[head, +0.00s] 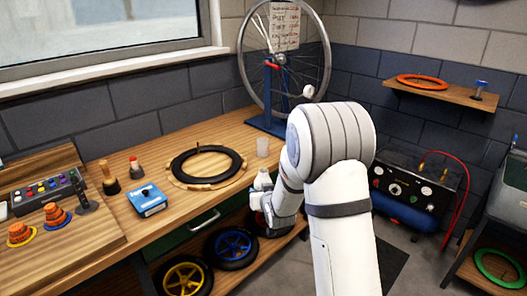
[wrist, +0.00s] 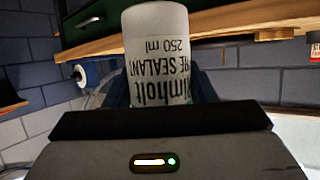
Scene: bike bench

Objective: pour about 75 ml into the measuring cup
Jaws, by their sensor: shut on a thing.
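The measuring cup (head: 262,147) is a small, clear cup on the back of the workbench, right of the black tyre. My gripper (head: 264,199) is shut on a white sealant bottle (head: 262,181) in front of the bench edge, nearer than the cup and apart from it. In the wrist view the bottle (wrist: 156,35) sits between the dark fingers, its label reading "250 ml" and "sealant" upside down. That whole view looks inverted; in the head view the bottle seems about upright. My arm hides part of the gripper. The liquid level cannot be seen.
A black tyre on a wooden ring (head: 207,167) lies left of the cup. A wheel in a blue truing stand (head: 267,123) stands behind it. Wheels (head: 232,246) sit on the shelf below.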

